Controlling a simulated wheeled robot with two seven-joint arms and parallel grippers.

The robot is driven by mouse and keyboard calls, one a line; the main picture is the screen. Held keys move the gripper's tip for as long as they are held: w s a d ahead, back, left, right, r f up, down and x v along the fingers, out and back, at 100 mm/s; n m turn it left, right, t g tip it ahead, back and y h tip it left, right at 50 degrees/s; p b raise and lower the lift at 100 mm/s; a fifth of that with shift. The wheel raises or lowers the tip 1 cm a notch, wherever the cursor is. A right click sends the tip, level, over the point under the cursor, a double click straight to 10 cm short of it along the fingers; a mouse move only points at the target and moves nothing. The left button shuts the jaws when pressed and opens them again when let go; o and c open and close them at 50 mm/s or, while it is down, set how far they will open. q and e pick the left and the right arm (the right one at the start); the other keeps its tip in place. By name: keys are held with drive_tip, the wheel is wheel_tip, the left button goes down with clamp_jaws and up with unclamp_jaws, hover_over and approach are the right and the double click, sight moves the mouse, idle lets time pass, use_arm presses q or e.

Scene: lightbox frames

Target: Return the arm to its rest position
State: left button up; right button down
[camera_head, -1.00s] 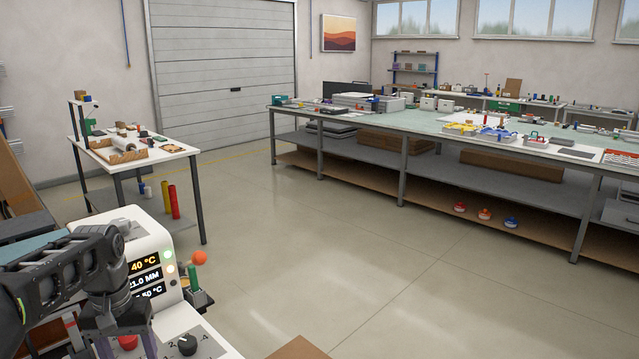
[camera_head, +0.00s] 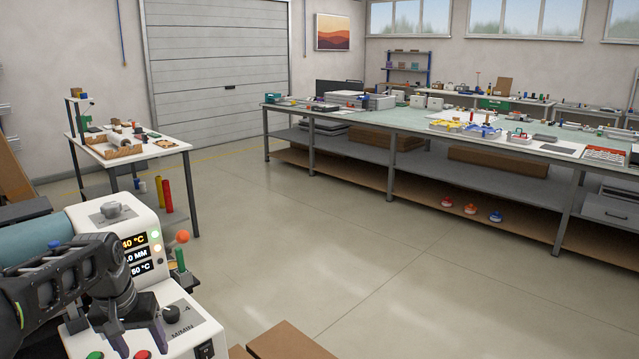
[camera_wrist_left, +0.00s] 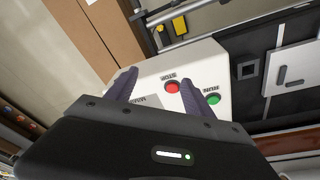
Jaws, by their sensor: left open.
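My left gripper (camera_head: 139,338) is at the lower left in the head view, in front of the white machine's control panel. Its two dark fingers are apart and nothing is between them. In the left wrist view the open fingers (camera_wrist_left: 157,84) point at the white panel with a red button (camera_wrist_left: 172,87) and a green button (camera_wrist_left: 213,99). The gripper looks clear of the buttons, though the exact gap is hard to tell. My right gripper is not in view.
The white machine (camera_head: 183,318) has a display (camera_head: 136,254), a black knob and an orange-topped lever (camera_head: 182,237). Brown boards (camera_head: 285,342) lie at the bottom. A small table (camera_head: 170,148) and a long workbench (camera_head: 400,120) stand beyond. Open floor (camera_head: 320,240) lies between.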

use_arm(q)
drive_tip(key=t, duration=0.2)
approach(186, 357)
wheel_tip(186, 357, down, 4)
drive_tip(key=s+d, duration=0.1)
drive_tip(key=d, duration=0.2)
drive_tip(key=s+d+f+m+t+h, duration=0.1)
drive_tip(key=s+d+f+h, duration=0.15)
drive_tip(key=d+f, duration=1)
drive_tip(key=s+d+f+g, duration=0.1)
drive_tip(key=s+d+f, duration=0.3)
drive_tip(key=s, duration=0.5)
drive_tip(key=s+d+f+g+h, duration=0.1)
drive_tip(key=s+d+f+g, duration=0.1)
drive_tip(key=s+d+f, duration=0.3)
drive_tip(key=s+d+f+g+h, duration=0.1)
drive_tip(key=s+d+f, duration=0.4)
drive_tip(key=s+f, duration=0.4)
drive_tip(key=s, duration=0.4)
drive_tip(key=shift+s+g, duration=0.3)
drive_tip(key=shift+s, duration=0.05)
